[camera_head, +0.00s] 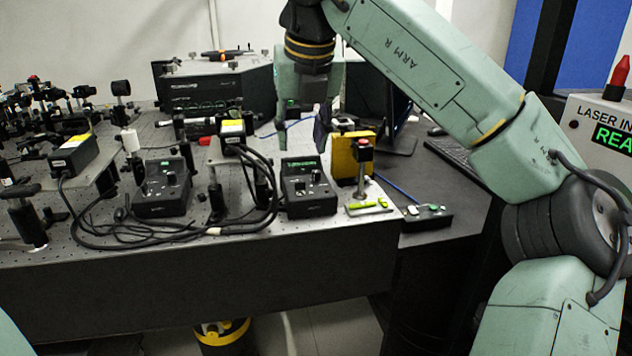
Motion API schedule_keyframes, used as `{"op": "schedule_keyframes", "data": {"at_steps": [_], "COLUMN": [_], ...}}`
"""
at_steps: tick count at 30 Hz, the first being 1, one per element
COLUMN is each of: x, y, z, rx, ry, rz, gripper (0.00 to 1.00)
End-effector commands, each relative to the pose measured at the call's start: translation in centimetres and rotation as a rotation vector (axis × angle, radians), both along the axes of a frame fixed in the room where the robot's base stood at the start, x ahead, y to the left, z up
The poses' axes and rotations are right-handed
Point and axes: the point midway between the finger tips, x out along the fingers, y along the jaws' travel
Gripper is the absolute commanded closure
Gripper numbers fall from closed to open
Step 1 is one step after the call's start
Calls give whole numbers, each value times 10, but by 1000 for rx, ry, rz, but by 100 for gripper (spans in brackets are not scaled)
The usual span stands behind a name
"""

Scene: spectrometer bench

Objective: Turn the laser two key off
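Two black laser control boxes stand on the bench. The right box (308,190) has a lit green display and knobs or a key on its sloped face. The labels are too small to read, so I cannot tell which is laser two, and I cannot make out a key's position. My gripper (301,140) points down above and behind the right box, apart from it. Its fingers look spread, with nothing seen between them.
A yellow block (350,156) and a red-topped post (362,170) stand right of the right box. Black cables (262,185) lie between the control boxes. Optics crowd the left; a sign (605,125) stands right.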

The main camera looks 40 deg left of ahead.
Motion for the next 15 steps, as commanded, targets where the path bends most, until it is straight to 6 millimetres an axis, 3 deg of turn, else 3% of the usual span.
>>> {"op": "schedule_keyframes", "data": {"at_steps": [5, 15], "x": [8, 22], "y": [0, 19], "z": [-13, -71], "rx": [-13, -10], "ry": [-6, -4], "rz": [-20, -14], "gripper": [62, 62]}}
